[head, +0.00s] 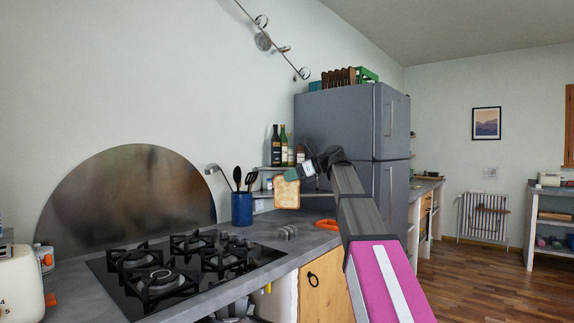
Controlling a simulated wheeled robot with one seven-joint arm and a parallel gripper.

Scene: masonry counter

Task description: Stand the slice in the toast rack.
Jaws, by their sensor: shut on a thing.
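A slice of bread (286,195) with a brown crust hangs upright in the air above the counter, its broad face toward the camera. My gripper (293,175) is shut on its upper edge; the fingertips are small and partly hidden. A small grey metal rack (288,232), which looks like the toast rack, stands on the counter below the slice, to the right of the hob. A clear gap separates the slice from the rack. The rack's slots are too small to make out.
A black gas hob (185,265) lies left of the rack. A blue utensil pot (242,209) stands behind. An orange object (327,224) lies to the right. A cream toaster (20,285) is at the far left. A grey fridge (340,125) rises behind my arm.

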